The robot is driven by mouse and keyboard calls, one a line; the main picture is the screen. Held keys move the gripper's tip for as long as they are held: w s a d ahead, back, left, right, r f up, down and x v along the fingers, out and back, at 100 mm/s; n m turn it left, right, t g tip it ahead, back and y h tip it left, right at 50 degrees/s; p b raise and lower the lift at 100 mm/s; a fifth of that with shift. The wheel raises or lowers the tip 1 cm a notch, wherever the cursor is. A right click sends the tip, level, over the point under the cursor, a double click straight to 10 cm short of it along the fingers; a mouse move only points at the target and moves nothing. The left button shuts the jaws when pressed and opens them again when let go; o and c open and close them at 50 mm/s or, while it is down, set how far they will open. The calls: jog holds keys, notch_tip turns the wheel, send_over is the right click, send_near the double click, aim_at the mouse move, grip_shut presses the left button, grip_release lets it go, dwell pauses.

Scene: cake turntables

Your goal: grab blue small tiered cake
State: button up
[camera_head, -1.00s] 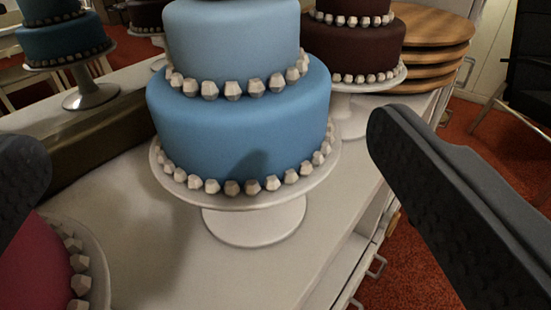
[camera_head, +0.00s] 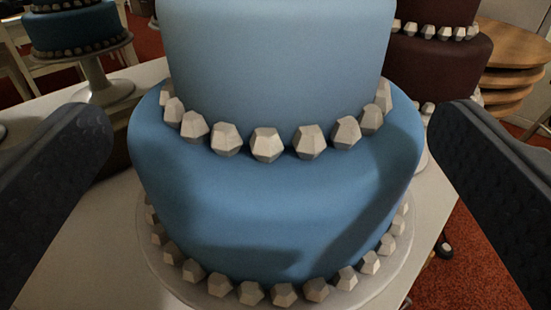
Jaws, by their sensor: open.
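The blue tiered cake (camera_head: 270,205) fills the middle of the view. Its lower tier is mid blue and its upper tier is paler; the top is cut off by the frame. Pale faceted beads ring the base of each tier. It stands upright on a white cake stand (camera_head: 385,290). My gripper (camera_head: 268,150) is open, with one dark finger on each side of the cake. A finger's shadow falls on the cake. I cannot tell whether either finger touches it.
A dark brown tiered cake (camera_head: 432,68) stands close behind on the right, near stacked wooden boards (camera_head: 515,60). A smaller, darker blue cake (camera_head: 75,32) on a stand is at the back left. The white counter (camera_head: 95,250) shows at left; red floor lies right.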

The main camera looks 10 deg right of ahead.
aim_at(278, 110)
jog(key=shift+w+d+f+b, duration=0.1)
jog(key=shift+w+d+b, duration=0.15)
jog(key=shift+w, duration=0.6)
jog(key=shift+w+d+r+b, duration=0.1)
jog(key=shift+w+b, duration=0.2)
jog(key=shift+w, duration=0.6)
jog(key=shift+w+d+f+b, duration=0.1)
jog(key=shift+w+d+b, duration=0.15)
jog(key=shift+w, duration=0.6)
jog(key=c, duration=1.8)
jog(key=shift+o, duration=0.2)
